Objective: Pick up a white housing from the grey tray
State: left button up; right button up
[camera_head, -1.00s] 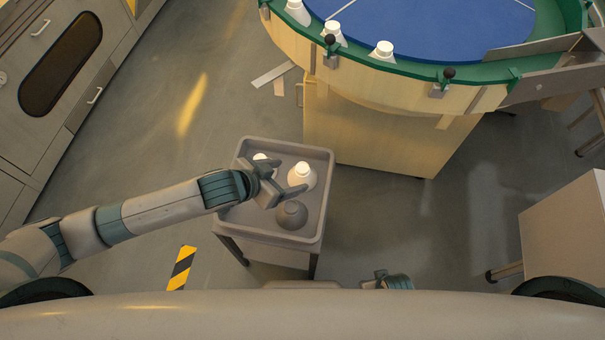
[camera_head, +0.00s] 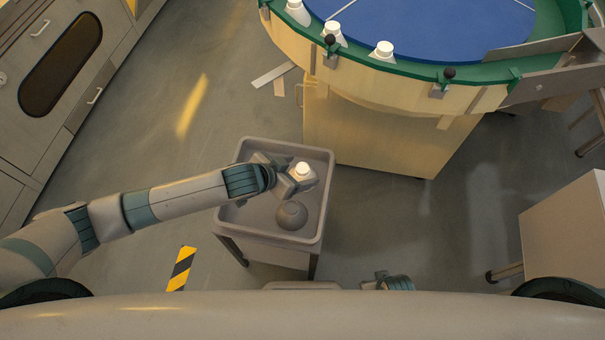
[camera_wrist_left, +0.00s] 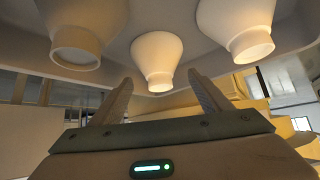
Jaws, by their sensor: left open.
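A white housing (camera_head: 302,171) with a narrow neck stands in the grey tray (camera_head: 327,200). My left gripper (camera_head: 299,181) is open, low over the tray and close beside this housing. In the left wrist view, the white housing (camera_wrist_left: 157,58) shows between the two spread fingers (camera_wrist_left: 161,78), just beyond their tips; contact cannot be told. A grey, darker housing (camera_head: 291,215) is nearer me in the tray. Two more housings flank the middle one in the wrist view, one at left (camera_wrist_left: 76,38) and one at right (camera_wrist_left: 240,28). Part of my right arm's end (camera_head: 386,281) shows at the bottom edge.
A round blue turntable (camera_head: 420,25) with a green rim carries several white housings at the back. Its wooden base (camera_head: 385,135) stands behind the tray, to the right. A pale cabinet (camera_head: 570,230) is at right.

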pick_arm(q)
jog(key=shift+x, duration=1.05)
jog(key=c, duration=1.3)
jog(key=shift+s+a+f, duration=0.1)
jog(key=shift+c, duration=0.3)
